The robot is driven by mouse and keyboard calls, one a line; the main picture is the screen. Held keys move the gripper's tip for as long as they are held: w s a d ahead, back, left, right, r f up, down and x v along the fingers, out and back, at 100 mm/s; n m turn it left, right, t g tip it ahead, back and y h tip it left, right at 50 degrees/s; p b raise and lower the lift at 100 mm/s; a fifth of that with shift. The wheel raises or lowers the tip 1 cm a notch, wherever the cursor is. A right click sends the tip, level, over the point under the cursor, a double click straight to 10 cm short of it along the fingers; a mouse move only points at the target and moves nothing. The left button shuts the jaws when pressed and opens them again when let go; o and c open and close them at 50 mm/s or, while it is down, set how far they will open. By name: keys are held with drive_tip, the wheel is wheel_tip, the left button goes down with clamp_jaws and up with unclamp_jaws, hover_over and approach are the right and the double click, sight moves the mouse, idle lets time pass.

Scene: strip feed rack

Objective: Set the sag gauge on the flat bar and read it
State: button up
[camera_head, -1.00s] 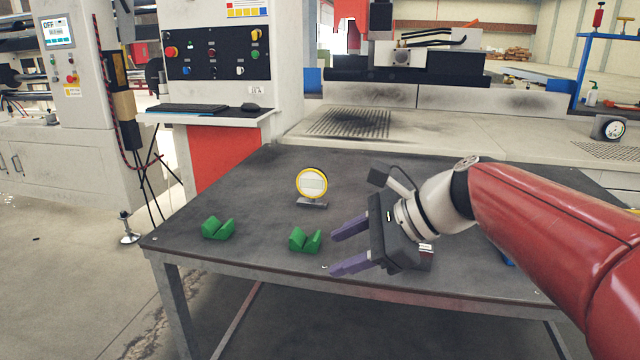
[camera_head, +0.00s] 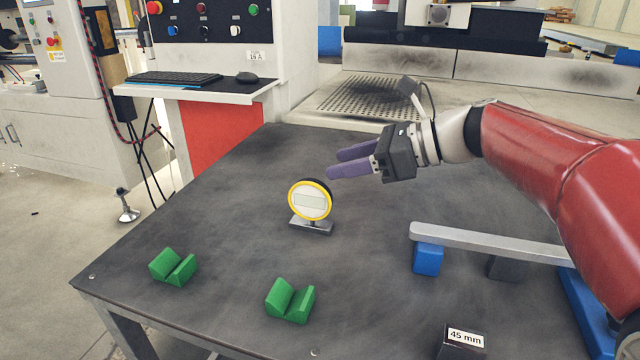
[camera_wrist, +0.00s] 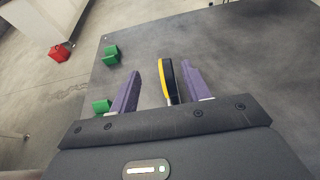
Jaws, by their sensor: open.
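The sag gauge (camera_head: 310,201), a round yellow-rimmed dial on a grey foot, stands upright on the dark table. The flat bar (camera_head: 490,241) is a long light-grey bar at the right of the head view. It rests on a blue block (camera_head: 428,259), and its right end passes behind my arm. My gripper (camera_head: 335,163) is open and empty, with purple fingers just above and behind the gauge's dial. In the wrist view the gauge (camera_wrist: 167,82) appears edge-on between the fingers, closer to the right finger. I see no clear contact.
Two green V-blocks (camera_head: 173,267) (camera_head: 290,301) stand at the table's front left. A dark block labelled 45 mm (camera_head: 462,341) is near the front edge. Another dark block (camera_head: 503,268) is beneath the bar. The table between gauge and bar is clear.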

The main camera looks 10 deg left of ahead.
drive_tip(key=b, duration=0.2)
approach(310, 208)
drive_tip(key=a+f, duration=0.1)
drive_tip(key=w+a+f, duration=0.1)
drive_tip(key=shift+w+a, duration=0.2)
drive_tip(key=shift+a, duration=0.15)
drive_tip(key=shift+x, duration=3.75)
drive_tip(key=shift+r, duration=0.1)
clamp_jaws()
